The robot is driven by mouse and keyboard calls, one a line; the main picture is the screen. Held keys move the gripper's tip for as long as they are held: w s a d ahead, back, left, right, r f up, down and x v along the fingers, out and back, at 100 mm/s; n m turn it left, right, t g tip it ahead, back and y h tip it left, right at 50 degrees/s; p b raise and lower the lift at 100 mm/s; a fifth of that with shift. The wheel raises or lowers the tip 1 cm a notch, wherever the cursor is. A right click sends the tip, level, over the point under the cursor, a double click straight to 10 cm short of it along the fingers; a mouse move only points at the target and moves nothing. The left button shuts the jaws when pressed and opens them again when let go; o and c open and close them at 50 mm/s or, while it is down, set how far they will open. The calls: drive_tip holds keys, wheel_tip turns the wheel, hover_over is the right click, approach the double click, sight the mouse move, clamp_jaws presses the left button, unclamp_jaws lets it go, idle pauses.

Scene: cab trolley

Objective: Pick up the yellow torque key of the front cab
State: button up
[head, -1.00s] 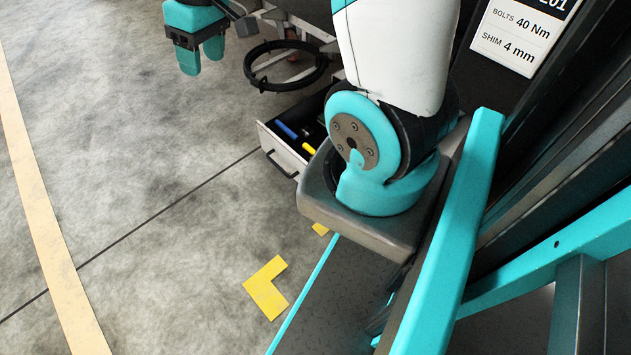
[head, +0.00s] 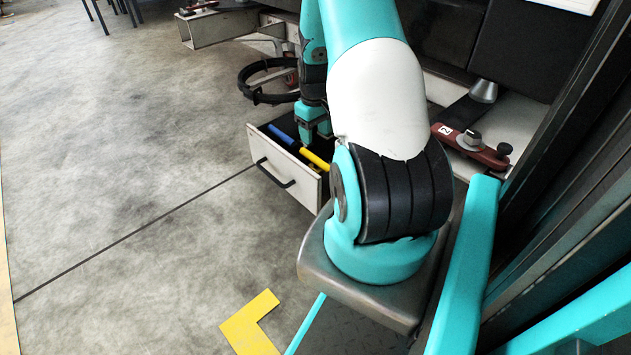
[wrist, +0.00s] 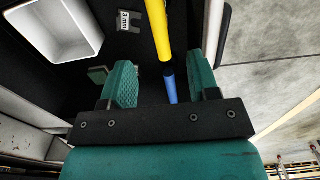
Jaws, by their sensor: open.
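The yellow torque key (head: 314,158) lies in an open drawer (head: 272,182), partly hidden by my arm in the head view. In the wrist view the yellow key (wrist: 158,28) runs down from the top edge, with its lower end just beyond and between my fingers. A blue key (head: 283,137) lies in the same drawer. It also shows in the wrist view (wrist: 170,86), below the yellow one and between the fingers. My gripper (head: 312,134) is over the drawer, and in the wrist view its fingers (wrist: 168,84) are apart with nothing clamped.
In the wrist view a white bin (wrist: 58,28) and a small tag marked 3 mm (wrist: 130,21) are in the dark drawer. The drawer wall (wrist: 214,35) is close on the right. A black ring (head: 250,86) stands behind the drawer. Open floor (head: 130,170) lies left.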

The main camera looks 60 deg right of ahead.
sight(316, 167)
wheel_tip(316, 167, down, 8)
drive_tip(key=b, duration=0.3)
drive_tip(key=shift+r+b, duration=0.15)
drive_tip(key=shift+b, duration=0.25)
wheel_tip(316, 167, down, 5)
drive_tip(key=b, duration=0.4)
drive_tip(key=shift+s+b, duration=0.1)
drive_tip(key=shift+b, duration=0.3)
clamp_jaws()
